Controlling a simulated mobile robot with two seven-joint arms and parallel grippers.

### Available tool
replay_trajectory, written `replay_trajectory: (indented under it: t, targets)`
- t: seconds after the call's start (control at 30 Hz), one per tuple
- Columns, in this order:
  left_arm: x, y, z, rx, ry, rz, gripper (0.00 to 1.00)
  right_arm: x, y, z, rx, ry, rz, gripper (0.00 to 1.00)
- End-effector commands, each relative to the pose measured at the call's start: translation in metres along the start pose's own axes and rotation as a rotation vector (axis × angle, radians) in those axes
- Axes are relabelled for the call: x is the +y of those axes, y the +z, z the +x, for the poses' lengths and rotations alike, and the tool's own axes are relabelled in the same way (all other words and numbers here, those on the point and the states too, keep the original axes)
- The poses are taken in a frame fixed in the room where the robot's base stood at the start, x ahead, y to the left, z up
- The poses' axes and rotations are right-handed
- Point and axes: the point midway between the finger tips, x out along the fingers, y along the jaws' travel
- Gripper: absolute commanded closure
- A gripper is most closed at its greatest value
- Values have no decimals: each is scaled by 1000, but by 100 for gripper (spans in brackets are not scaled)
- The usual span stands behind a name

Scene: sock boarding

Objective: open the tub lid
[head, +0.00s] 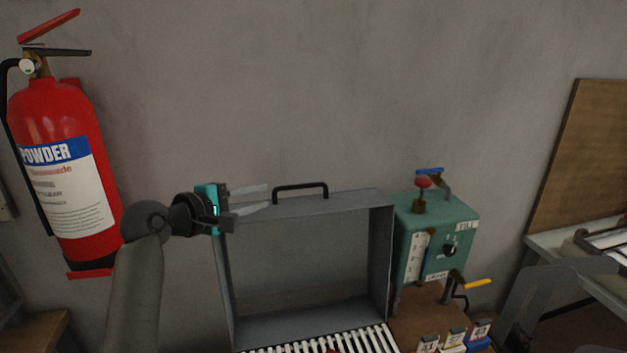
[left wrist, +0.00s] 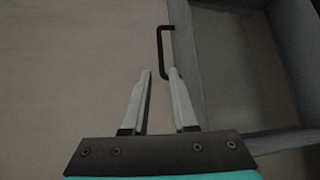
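The grey tub lid (head: 305,208) stands raised and roughly upright against the wall, its hollow inside facing me. A black bar handle (head: 300,187) sits on its top edge and also shows in the left wrist view (left wrist: 161,50). My left gripper (head: 268,198) is open and empty, its two pale fingers pointing right, just left of the handle. In the left wrist view the fingertips (left wrist: 160,73) are apart, close to the handle's near end; I cannot tell whether they touch it. My right gripper is not in view. The tub below the lid is mostly cut off.
A white slatted rack (head: 345,342) lies below the lid. A green control box (head: 432,240) with a red knob and yellow crank stands close on the right. A red fire extinguisher (head: 62,120) hangs at left. The wall above the lid is clear.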

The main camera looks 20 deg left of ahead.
Motion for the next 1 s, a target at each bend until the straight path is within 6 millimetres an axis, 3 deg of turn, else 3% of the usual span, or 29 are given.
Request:
replay_trajectory:
  t: [0.13,0.27,0.43,0.63,1.0]
  targets:
    - [0,0,15,-2,1,-2,74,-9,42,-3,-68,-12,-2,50]
    - [0,0,37,-2,1,-1,74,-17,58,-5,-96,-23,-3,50]
    - [0,0,65,-1,0,0,74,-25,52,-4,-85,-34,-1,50]
    - [0,0,95,-1,-2,1,74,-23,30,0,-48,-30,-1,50]
    - [0,0,139,0,-1,2,74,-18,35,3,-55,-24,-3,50]
